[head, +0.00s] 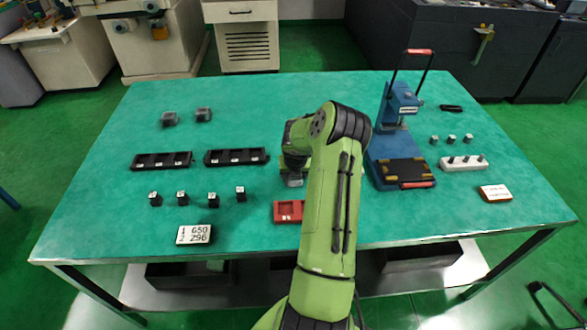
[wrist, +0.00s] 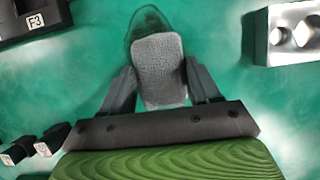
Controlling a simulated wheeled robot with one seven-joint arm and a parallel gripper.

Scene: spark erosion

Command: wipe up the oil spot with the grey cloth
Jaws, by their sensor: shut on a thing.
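The grey cloth (wrist: 160,70) is a small folded pad with a woven surface, held between the two fingers of my gripper (wrist: 160,66) in the wrist view. The oil spot (wrist: 148,22) is a dark, glossy, rounded patch on the green tabletop. It shows just beyond the cloth's far edge, and the cloth overlaps its near part in the picture. I cannot tell whether the cloth touches the table. In the head view my gripper (head: 293,178) is low over the middle of the table, partly behind my arm. I cannot make out the oil spot there.
A black tray (head: 237,157) and small dark blocks (head: 240,194) lie left of my gripper. A red tray (head: 288,211) lies in front. A blue press (head: 400,140) stands to the right. A metal block with holes (wrist: 290,35) is right of the cloth in the wrist view.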

